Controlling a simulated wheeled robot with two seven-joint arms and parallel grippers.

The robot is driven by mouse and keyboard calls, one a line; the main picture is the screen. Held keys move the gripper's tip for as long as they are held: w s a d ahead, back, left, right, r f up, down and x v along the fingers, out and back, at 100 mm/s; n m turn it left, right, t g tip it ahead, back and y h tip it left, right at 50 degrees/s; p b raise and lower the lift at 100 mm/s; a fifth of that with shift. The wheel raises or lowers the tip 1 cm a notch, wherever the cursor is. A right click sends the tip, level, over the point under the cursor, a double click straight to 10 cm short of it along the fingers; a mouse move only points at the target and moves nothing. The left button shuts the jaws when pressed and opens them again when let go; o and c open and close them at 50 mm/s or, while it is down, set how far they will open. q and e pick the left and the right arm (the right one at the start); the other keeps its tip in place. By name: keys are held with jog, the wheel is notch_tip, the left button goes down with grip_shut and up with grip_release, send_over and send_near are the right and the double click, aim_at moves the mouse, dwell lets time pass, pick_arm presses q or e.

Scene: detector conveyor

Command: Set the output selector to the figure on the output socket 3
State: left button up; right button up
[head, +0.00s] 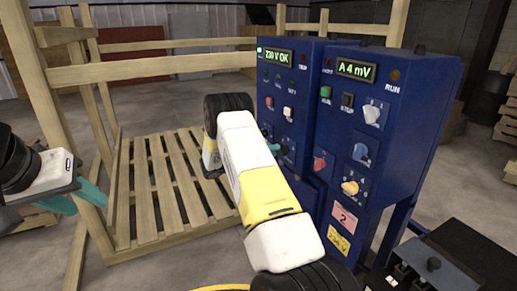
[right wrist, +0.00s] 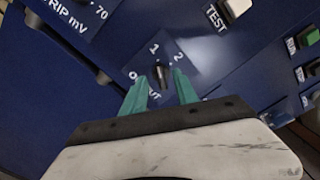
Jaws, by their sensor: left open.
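The output selector (right wrist: 161,77) is a small dark knob on a blue panel in the right wrist view, with figures 1 and 2 above it and a partly covered OUTPUT label. Its upper end seems to lie nearer the 1; the exact setting is unclear. My right gripper (right wrist: 162,82) is open, its teal fingers on either side of the knob with gaps visible. In the head view this gripper (head: 275,148) is mostly hidden behind my right arm. My left gripper (head: 88,196) is open and empty at the left. I cannot make out output socket 3.
The left blue cabinet (head: 264,80) reads 230 V OK; the right one (head: 400,140) reads A 4 mV and has several knobs. A pink label 2 (head: 344,217) and a yellow label (head: 338,243) sit low down. A wooden pallet crate (head: 160,170) stands left.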

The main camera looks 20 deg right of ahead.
aim_at(284, 150)
jog(key=d, duration=0.3)
jog(key=shift+w+d, duration=0.1)
jog(key=shift+d, duration=0.15)
jog(key=shift+c, duration=0.2)
grip_shut()
